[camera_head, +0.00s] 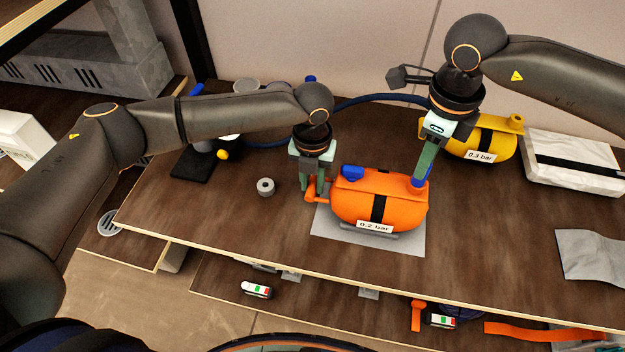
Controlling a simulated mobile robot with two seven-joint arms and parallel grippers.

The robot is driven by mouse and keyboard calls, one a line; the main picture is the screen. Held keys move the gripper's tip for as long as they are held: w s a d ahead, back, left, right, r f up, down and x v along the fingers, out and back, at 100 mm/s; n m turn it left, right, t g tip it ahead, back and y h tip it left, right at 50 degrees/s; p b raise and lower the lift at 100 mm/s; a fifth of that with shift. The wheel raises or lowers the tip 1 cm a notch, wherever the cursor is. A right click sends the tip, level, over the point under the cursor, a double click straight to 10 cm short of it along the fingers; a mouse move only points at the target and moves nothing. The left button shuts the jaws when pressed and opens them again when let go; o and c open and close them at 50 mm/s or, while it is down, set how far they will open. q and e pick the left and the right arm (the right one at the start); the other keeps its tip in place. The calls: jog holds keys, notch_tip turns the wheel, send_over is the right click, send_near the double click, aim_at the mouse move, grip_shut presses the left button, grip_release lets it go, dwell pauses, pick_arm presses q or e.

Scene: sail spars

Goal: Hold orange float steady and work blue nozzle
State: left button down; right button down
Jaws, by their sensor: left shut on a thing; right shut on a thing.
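The orange float (358,206) with a black strap and a "0.2 bar" label lies on a grey mat (325,239) on the table. My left gripper (317,192) is at its left end, shut on the orange tab that sticks out there. My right gripper (421,178) comes down at the float's right end. It is shut on the blue nozzle (427,177), which is mostly hidden behind the fingers. A blue cap (352,172) sits on the float's top left.
A yellow float (490,135) labelled "0.3 bar" stands behind right, near a strapped white package (570,163). A blue hose (375,98) runs along the back. The front left of the table is clear.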

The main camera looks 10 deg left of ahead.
jog(key=shift+r, duration=0.9)
jog(key=shift+s+a+r, duration=0.1)
jog(key=shift+r, duration=2.55)
pick_arm(q)
jog(key=c, duration=0.6)
grip_release()
pick_arm(e)
jog(key=d+r, duration=0.6)
pick_arm(q)
notch_tip(320, 180, up, 12)
